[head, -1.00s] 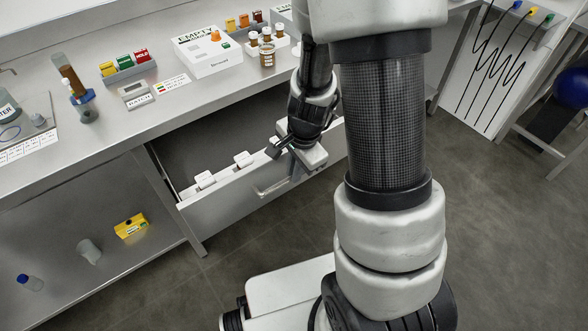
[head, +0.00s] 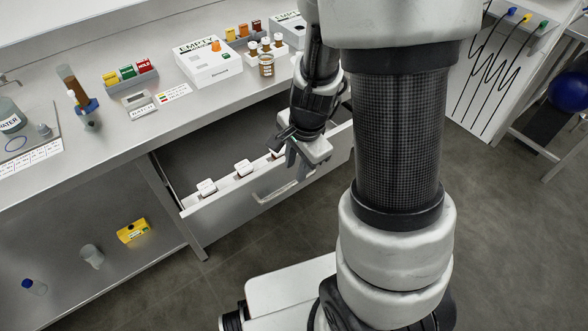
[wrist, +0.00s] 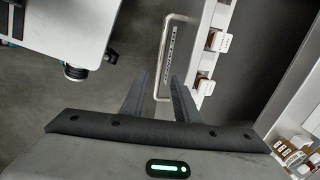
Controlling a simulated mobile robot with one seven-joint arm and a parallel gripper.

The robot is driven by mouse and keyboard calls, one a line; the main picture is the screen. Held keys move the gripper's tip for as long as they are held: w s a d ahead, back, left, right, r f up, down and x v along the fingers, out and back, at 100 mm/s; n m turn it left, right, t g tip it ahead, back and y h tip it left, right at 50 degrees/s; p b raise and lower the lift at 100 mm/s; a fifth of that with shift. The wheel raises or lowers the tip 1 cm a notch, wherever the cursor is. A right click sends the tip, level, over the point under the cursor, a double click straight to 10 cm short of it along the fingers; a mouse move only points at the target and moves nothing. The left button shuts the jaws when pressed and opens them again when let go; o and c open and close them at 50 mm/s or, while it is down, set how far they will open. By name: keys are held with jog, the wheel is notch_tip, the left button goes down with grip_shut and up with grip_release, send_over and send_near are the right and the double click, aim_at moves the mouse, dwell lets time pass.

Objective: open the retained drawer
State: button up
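The drawer (head: 235,210) under the bench stands pulled out, with white labelled items (head: 207,187) inside along its front. Its bar handle (head: 272,195) is on the front panel. My gripper (head: 284,150) is over the right part of the drawer front, above the handle. In the wrist view my gripper's two dark fingers (wrist: 159,78) are apart with nothing clamped. The handle (wrist: 163,45) runs past and partly between them there, seemingly at some distance beyond the tips. The drawer front's top edge (wrist: 199,50) lies to its right.
The bench top (head: 110,155) above holds a white EMPTY box (head: 208,66), coloured blocks, bottles and a tube stand. A yellow box (head: 132,230) and cups sit on the lower shelf at left.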

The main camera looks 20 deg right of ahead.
notch_tip(320, 180, up, 10)
jog(key=s+p, duration=0.2)
jog(key=p, duration=0.2)
jog(key=shift+d+r, duration=0.2)
jog(key=shift+d, duration=0.15)
